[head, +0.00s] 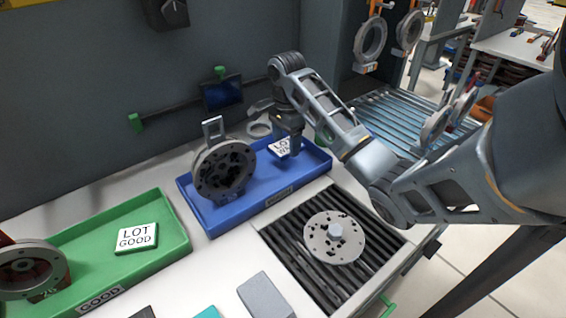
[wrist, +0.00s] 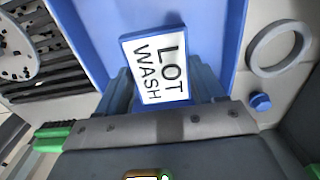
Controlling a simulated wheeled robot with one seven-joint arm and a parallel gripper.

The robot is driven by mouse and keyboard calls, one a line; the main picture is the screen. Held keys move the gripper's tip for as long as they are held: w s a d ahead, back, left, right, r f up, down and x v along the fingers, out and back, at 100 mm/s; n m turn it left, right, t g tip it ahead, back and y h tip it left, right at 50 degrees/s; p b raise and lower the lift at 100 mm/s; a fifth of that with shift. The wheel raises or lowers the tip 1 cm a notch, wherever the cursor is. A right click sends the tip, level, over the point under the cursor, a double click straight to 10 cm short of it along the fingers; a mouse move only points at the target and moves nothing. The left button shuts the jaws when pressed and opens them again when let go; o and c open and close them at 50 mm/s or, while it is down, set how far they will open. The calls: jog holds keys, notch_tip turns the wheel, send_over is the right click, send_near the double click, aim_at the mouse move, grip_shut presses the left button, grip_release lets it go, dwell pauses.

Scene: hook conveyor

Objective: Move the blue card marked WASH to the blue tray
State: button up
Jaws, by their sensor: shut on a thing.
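The blue card marked LOT WASH (head: 284,148) has a white face and is at the right end of the blue tray (head: 238,214). My gripper (head: 291,146) reaches down over that end and is shut on the card. In the wrist view the card (wrist: 163,62) sits between the fingers (wrist: 162,92), with the blue tray (wrist: 226,35) behind it. I cannot tell whether the card touches the tray floor. My gripper hides part of the card in the head view.
A ring-shaped metal part (head: 223,170) stands in the blue tray's left half. A green tray (head: 176,237) at left holds a LOT GOOD card (head: 137,238). A dark screen (head: 222,92) is behind. A round part (head: 334,238) lies on the slatted area in front.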

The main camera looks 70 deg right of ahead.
aim_at(286, 163)
jog(key=shift+f+p, duration=0.3)
jog(key=shift+f, duration=2.1)
jog(key=shift+f, duration=0.1)
jog(key=o, duration=1)
notch_tip(286, 163, up, 12)
jog(key=p, duration=0.5)
jog(key=shift+p, duration=0.3)
